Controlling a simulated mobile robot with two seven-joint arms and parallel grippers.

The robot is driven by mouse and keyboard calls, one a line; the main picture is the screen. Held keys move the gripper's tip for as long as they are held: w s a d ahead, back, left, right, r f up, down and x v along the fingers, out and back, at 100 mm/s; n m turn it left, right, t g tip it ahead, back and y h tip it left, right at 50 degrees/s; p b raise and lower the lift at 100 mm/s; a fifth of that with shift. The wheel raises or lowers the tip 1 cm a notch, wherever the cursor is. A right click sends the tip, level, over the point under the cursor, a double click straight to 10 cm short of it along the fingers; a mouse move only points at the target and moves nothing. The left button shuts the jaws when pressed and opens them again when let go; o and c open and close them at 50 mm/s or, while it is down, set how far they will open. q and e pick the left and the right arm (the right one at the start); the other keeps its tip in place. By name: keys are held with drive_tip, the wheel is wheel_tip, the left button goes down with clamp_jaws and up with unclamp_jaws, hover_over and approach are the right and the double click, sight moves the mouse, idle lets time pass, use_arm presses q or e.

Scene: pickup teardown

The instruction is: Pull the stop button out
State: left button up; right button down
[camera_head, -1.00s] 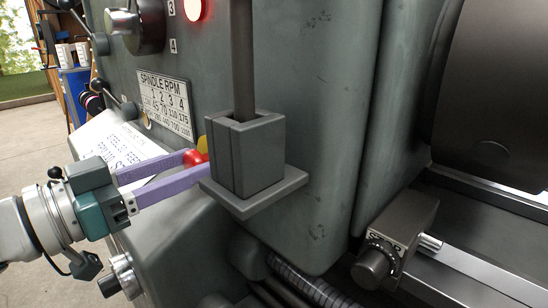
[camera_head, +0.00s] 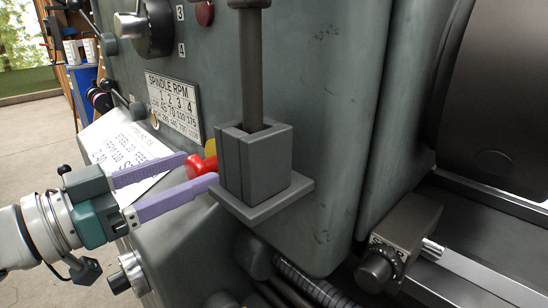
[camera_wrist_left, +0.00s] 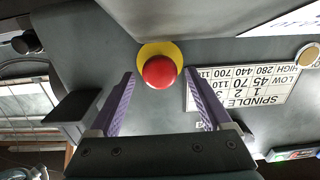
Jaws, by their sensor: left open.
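The stop button has a red round cap (camera_head: 198,166) on a yellow backing (camera_head: 210,148), on the machine's front left of the grey lever housing. In the left wrist view the red cap (camera_wrist_left: 160,72) faces me in front of its yellow disc (camera_wrist_left: 158,52). My left gripper (camera_head: 202,169) has purple fingers, open, with the cap between the fingertips and a gap on both sides. The fingertips also show in the wrist view (camera_wrist_left: 160,80). The lower finger partly covers the button in the head view. My right gripper is not in view.
A grey lever housing (camera_head: 255,165) with an upright rod stands close right of the fingers. A spindle RPM plate (camera_head: 173,105) is above them. The indicator lamp (camera_head: 205,13) at the top is dark red. A knob (camera_head: 130,272) sits below the gripper.

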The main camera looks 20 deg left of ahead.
use_arm(q)
drive_tip(key=v, duration=1)
drive_tip(key=shift+p, duration=0.4)
drive_tip(key=shift+w, duration=0.1)
drive_tip(key=s+d+r+n+g+y+p, duration=0.3)
drive_tip(key=s+d+r+g+y+p, duration=0.3)
drive_tip(key=s+d+r+g+p, duration=0.9)
drive_tip(key=w+a+r+t+p, duration=0.1)
drive_tip(key=w+a+r+p, duration=0.1)
drive_tip(key=r+p, duration=1.3)
drive_tip(key=w+a+r+t+p, duration=0.1)
drive_tip(key=w+a+r+p, duration=0.1)
drive_tip(key=r+p, duration=1.3)
drive_tip(key=p, duration=1)
drive_tip(key=shift+w+a+r+y, duration=0.2)
drive_tip(key=shift+w+r+y, duration=0.1)
drive_tip(key=shift+r, duration=0.1)
